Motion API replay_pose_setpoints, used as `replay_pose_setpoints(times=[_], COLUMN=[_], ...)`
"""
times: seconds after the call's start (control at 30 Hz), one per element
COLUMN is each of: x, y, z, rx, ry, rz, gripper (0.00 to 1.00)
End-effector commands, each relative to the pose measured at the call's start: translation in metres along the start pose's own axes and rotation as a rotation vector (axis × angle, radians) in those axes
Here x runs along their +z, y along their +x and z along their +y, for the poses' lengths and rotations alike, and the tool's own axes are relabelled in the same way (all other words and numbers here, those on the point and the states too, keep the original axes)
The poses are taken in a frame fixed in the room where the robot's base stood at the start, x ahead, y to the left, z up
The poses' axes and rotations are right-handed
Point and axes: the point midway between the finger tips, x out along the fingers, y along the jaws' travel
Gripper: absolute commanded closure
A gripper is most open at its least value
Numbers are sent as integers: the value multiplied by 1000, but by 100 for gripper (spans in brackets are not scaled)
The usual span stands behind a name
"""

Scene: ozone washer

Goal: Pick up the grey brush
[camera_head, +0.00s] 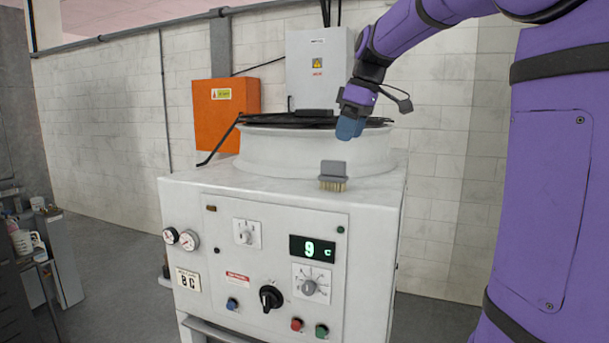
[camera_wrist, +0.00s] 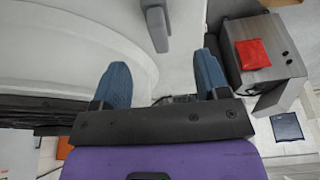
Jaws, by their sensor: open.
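The grey brush (camera_head: 333,175), with a grey handle and pale yellow bristles pointing down, sits on the white top of the washer near its front edge. In the wrist view the grey brush (camera_wrist: 156,24) is at the top, beyond the fingertips and partly cut off by the frame edge. My gripper (camera_head: 350,128) is above and behind the brush, beside the round drum, with nothing in it. In the wrist view its two blue fingers (camera_wrist: 160,72) are spread apart, and the brush is not between them.
The washer's white round drum (camera_head: 300,152) rises behind the brush, with a black lid and lever on top. The washer front (camera_head: 270,270) carries dials, knobs and a display. An orange box (camera_head: 225,108) and a grey electrical box (camera_head: 312,75) are at the wall behind.

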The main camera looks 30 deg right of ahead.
Motion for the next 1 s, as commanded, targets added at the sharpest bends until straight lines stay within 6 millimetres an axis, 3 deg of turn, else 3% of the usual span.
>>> replay_pose_setpoints(times=[0.17, 0.4, 0.67, 1.0], x=[0, -1, -1, -5], y=[7, 42, 60, 102], z=[7, 6, 6, 4], rx=[-7, -8, -6, -7], ry=[-13, -12, -12, -12], rz=[2, 1, 2, 1], gripper=[32, 32, 32, 32])
